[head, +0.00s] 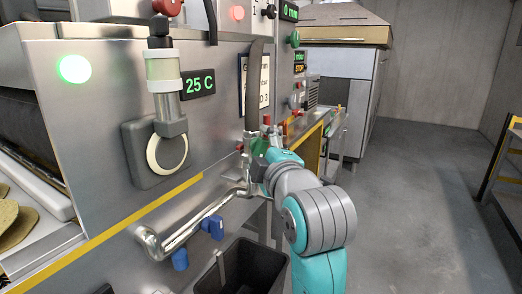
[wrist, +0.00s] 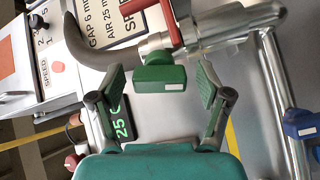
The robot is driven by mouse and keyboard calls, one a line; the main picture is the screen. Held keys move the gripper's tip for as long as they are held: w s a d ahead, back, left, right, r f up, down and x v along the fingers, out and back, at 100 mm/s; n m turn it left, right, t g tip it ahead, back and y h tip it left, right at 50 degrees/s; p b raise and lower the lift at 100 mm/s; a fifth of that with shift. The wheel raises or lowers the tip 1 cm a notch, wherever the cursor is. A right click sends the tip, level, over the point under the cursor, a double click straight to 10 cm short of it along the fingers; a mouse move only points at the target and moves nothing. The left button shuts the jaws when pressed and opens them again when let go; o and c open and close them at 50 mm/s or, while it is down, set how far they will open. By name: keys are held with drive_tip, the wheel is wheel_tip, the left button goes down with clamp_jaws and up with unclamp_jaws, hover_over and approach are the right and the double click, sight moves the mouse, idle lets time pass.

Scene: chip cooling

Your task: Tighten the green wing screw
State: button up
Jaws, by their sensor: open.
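The green wing screw (wrist: 160,75) shows in the wrist view as a green block with a small white label, below a metal pipe fitting. My gripper (wrist: 160,84) is open, with one finger on each side of the screw and a visible gap on both sides. Neither finger touches it. In the head view the green of the screw (head: 260,148) shows only partly beside the pipe. My wrist and gripper (head: 275,157) are close to it there and hide much of that spot.
A bent metal pipe (head: 205,215) with blue handles (head: 212,227) runs below the machine panel. A red handle (wrist: 175,20) is close above the screw in the wrist view. A dark bin (head: 243,270) stands below.

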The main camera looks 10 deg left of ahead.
drive_tip(key=shift+w+a, duration=0.1)
drive_tip(key=shift+w, duration=0.05)
drive_tip(key=c, duration=1.2)
